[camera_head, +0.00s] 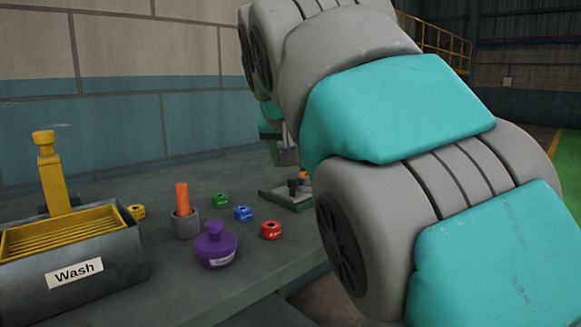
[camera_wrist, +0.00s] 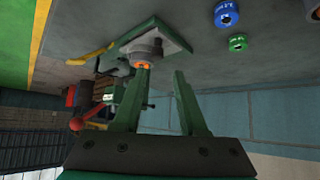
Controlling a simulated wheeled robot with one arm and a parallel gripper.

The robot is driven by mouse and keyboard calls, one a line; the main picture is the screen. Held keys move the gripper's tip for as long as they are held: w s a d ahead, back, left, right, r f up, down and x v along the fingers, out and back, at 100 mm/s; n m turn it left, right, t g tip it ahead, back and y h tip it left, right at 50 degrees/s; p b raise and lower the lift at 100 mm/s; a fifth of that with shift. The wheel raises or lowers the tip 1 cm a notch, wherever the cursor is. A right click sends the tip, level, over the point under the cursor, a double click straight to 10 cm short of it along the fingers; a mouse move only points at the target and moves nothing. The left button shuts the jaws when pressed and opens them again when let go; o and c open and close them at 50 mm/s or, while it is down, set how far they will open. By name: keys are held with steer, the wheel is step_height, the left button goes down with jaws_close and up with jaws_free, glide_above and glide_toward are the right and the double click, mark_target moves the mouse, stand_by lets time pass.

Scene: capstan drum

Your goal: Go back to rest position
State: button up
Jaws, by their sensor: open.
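My gripper (camera_wrist: 160,72) shows in the wrist view with its two green fingers apart and nothing visible between them. Beyond the fingertips is a green square plate (camera_wrist: 174,42) bearing a round grey part with an orange centre (camera_wrist: 143,66). One finger overlaps the orange centre in the picture; I cannot tell whether they touch. In the head view my teal and grey arm reaches over the bench and hides most of the gripper. The green plate (camera_head: 279,198) shows just beside the arm.
On the bench stand a grey "Wash" bin (camera_head: 120,262) with a yellow rack, a grey cup (camera_head: 186,228) holding an orange rod, and a purple container (camera_head: 216,250). Yellow (camera_head: 137,212), green (camera_head: 221,200), blue (camera_head: 243,213) and red (camera_head: 271,230) rings lie around. A wall stands behind.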

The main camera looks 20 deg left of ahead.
stand_by(0.4)
steer(key=s+d+f+m+g+h, duration=0.2)
steer(key=d+f, duration=0.7)
steer(key=d, duration=0.5)
steer(key=s+d+f+m+g+h, duration=0.1)
steer(key=d+f+g+h, duration=0.1)
steer(key=d+f, duration=0.9)
steer(key=s+d+f+g, duration=0.2)
steer(key=s+d+f, duration=0.3)
steer(key=s, duration=0.4)
steer(key=s+d+f+m+g, duration=0.1)
steer(key=s+d+f+g, duration=0.1)
steer(key=s+d+f, duration=0.3)
steer(key=s+d+f+g, duration=0.2)
steer(key=s+d+f, duration=0.3)
steer(key=s, duration=0.7)
step_height(320, 180, down, 2)
steer(key=shift+s+d+f+m, duration=0.2)
steer(key=shift+s+d+m, duration=0.1)
steer(key=shift+s, duration=0.1)
